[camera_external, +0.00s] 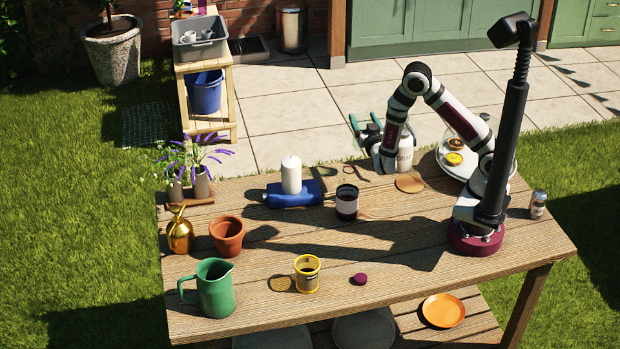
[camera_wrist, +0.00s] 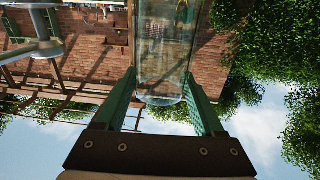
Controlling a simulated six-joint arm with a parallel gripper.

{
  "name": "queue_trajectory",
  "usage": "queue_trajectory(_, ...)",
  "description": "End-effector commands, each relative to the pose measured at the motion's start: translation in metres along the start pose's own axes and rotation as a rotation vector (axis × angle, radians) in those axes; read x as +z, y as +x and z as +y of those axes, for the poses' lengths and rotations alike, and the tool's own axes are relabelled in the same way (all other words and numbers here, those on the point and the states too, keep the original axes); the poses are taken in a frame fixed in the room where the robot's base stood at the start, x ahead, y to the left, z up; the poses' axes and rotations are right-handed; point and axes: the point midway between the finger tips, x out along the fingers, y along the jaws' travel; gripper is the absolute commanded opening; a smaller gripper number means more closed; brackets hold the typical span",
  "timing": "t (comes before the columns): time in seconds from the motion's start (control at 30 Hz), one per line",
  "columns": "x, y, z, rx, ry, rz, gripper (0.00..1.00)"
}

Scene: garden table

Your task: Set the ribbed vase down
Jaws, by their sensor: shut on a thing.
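The vase (camera_wrist: 163,60) is clear glass and stands out against the brick wall in the wrist view. My gripper (camera_wrist: 165,98) has green fingers on either side of it and is shut on it. In the external view my gripper (camera_external: 367,128) is at the far edge of the table, above the tabletop (camera_external: 300,243) and left of a white bottle. The vase is too faint there to make out clearly. I cannot tell how far its base is above the wood.
A round wooden coaster (camera_external: 409,184) lies near the white bottle (camera_external: 405,152).

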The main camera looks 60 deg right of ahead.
Motion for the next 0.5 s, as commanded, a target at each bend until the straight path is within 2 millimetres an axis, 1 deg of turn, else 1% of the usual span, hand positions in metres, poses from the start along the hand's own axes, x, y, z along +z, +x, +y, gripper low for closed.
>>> queue_trajectory(0.1,0.029,0.0,0.001,0.0,-0.007,-0.003,0.0)
queue_trajectory(0.2,0.051,0.0,0.001,-0.001,-0.004,-0.002,0.0)
queue_trajectory(0.27,0.061,0.0,0.001,-0.001,-0.004,-0.001,0.0)
queue_trajectory(0.4,0.092,0.0,0.001,-0.001,-0.004,-0.001,0.0)
queue_trajectory(0.5,0.104,0.0,0.001,-0.001,-0.001,-0.001,0.0)
